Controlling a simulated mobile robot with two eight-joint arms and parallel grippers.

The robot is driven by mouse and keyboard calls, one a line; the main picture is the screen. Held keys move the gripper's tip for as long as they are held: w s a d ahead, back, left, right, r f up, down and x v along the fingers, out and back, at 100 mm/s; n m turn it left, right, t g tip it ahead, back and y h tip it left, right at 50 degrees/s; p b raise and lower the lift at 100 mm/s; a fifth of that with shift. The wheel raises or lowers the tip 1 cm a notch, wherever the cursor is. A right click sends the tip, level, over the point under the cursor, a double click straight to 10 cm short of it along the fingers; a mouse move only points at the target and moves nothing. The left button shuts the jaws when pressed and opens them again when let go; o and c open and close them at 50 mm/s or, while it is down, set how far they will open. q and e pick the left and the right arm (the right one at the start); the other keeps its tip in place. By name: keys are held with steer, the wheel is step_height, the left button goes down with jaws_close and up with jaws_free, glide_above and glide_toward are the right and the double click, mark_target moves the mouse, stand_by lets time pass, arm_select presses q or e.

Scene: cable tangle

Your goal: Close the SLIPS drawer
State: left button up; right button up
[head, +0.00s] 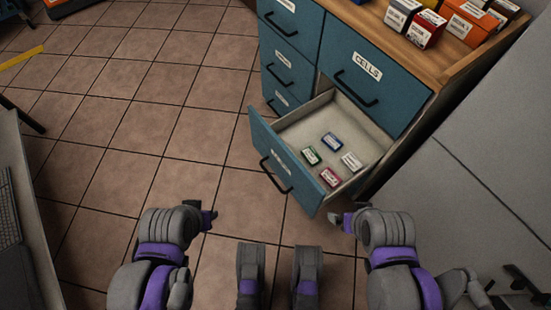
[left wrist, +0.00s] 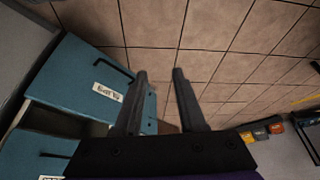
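The open drawer (head: 262,135) is pulled out from the lower right of a teal cabinet (head: 290,40). Its front label is too small to read surely, and it has a dark bar handle (head: 276,175). Several small labelled boxes, green (head: 311,156), blue (head: 332,141), white (head: 351,162) and pink (head: 330,177), lie inside. My left gripper (head: 209,217) is left of the drawer front and apart from it; its fingers (left wrist: 160,100) are spread and empty in the left wrist view. My right gripper (head: 341,221) is near the drawer's near right corner; its finger gap is unclear.
The closed CELLS drawer (head: 366,78) is above the open one. Labelled boxes (head: 414,22) stand on the wooden top. A grey surface (head: 480,160) is at the right, a desk with a keyboard (head: 8,210) at the left. The tiled floor (head: 130,140) between is clear.

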arm_select(q)
steer(key=shift+w+r+n, duration=0.25)
steer(key=shift+w+n, duration=0.1)
steer(key=shift+n, duration=0.05)
steer(key=shift+c, duration=1.2)
steer(key=w+n, duration=0.1)
steer(key=w+r+n+p, duration=0.1)
steer(key=w+d+n+h, duration=0.1)
steer(key=n, duration=0.1)
steer(key=shift+w+r+p, duration=0.35)
jaws_close()
steer(key=n+t+h+p, duration=0.1)
steer(key=n+h+p, duration=0.35)
steer(key=n, duration=1.65)
glide_toward(258, 121)
steer(key=shift+h, duration=0.85)
steer(key=shift+w+d+f+b, duration=0.25)
steer(key=shift+w+f, duration=0.2)
steer(key=shift+f, duration=0.4)
steer(key=shift+w+d+f+b, duration=0.15)
steer(key=shift+w+d+f, duration=0.25)
steer(key=shift+f, duration=0.45)
steer(key=shift+w+d+f+b, duration=0.25)
steer(key=shift+w+f, duration=0.2)
steer(key=shift+f, duration=0.4)
